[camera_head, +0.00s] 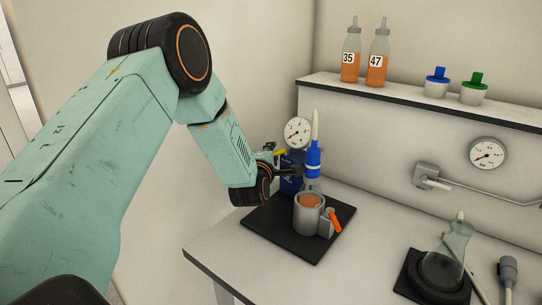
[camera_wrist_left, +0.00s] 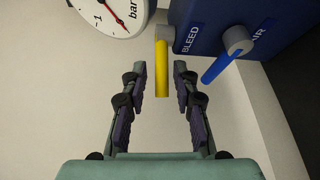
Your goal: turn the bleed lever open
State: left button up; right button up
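The bleed lever (camera_wrist_left: 162,70) is a yellow bar on a grey hub beside the word BLEED on a dark blue box (camera_wrist_left: 205,28). In the left wrist view it points down the picture, with its free end between my left fingertips. In the head view only a small yellow piece of it (camera_head: 280,152) shows. My left gripper (camera_wrist_left: 160,80) is open, one finger on each side of the lever, with gaps visible on both sides. In the head view the gripper (camera_head: 274,160) is partly hidden by its wrist. My right gripper is not in view.
A blue lever (camera_wrist_left: 222,68) marked AIR sits close right of the bleed lever. A pressure gauge (camera_wrist_left: 112,14) is to its left. In the head view, a blue-collared column (camera_head: 313,158) and grey cup (camera_head: 307,215) stand near the gripper. A glass vessel (camera_head: 445,265) stands at right.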

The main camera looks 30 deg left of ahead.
pick_arm(q)
jog(key=shift+o, duration=0.2)
jog(key=shift+s, duration=0.2)
jog(key=shift+s, duration=0.15)
jog(key=v, duration=1.1)
jog(key=shift+s+d, duration=0.2)
jog(key=shift+s, duration=0.05)
